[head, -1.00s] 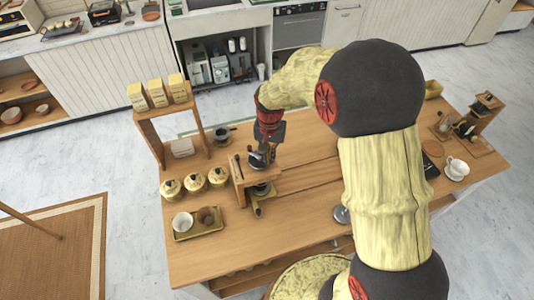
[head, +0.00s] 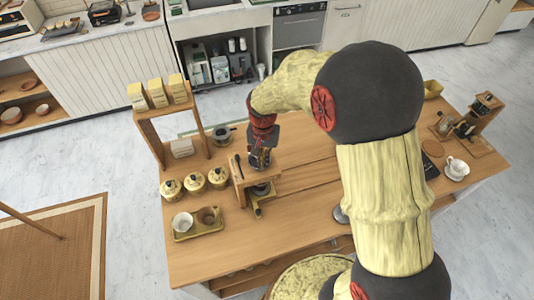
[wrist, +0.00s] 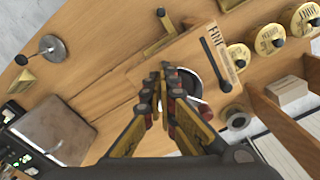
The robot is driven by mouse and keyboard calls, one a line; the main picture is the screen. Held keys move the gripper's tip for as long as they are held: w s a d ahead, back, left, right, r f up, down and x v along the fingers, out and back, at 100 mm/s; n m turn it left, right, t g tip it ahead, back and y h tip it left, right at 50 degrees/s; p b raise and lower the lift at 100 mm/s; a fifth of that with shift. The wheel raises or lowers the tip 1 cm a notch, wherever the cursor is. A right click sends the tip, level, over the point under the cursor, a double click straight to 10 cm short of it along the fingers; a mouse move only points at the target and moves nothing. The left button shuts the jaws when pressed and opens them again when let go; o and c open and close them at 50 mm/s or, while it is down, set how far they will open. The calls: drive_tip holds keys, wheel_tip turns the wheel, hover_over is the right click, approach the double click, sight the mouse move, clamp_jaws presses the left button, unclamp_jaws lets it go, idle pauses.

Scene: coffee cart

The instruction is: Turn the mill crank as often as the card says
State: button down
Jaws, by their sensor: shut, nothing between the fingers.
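The mill is a wooden stand (head: 240,181) near the middle of the table in the head view. In the wrist view its wooden top (wrist: 150,72) carries the marking "FINE" and a black bar (wrist: 216,63). A round, pale-rimmed part (wrist: 206,82) of the mill shows just behind my fingers. My gripper (wrist: 160,76) is shut and empty, pointing down over the mill; it also shows in the head view (head: 260,158). The crank cannot be made out clearly; my gripper covers part of the mill. I cannot identify the card or read a number.
Several yellow canisters (head: 195,181) and a tray (head: 190,237) with two cups stand left of the mill. A wooden shelf (head: 150,115) with yellow bags stands behind them. A white cup (head: 457,167) is at the right. The table right of the mill is largely clear.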

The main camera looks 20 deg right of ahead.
drive_tip(key=shift+a, duration=0.1)
drive_tip(key=shift+w+a, duration=0.1)
drive_tip(key=shift+a, duration=0.7)
drive_tip(key=shift+w+a, duration=0.2)
drive_tip(key=shift+a, duration=0.1)
drive_tip(key=shift+w+a, duration=0.3)
drive_tip(key=shift+a, duration=0.15)
drive_tip(key=shift+w+a, duration=0.55)
drive_tip(key=shift+w, duration=0.1)
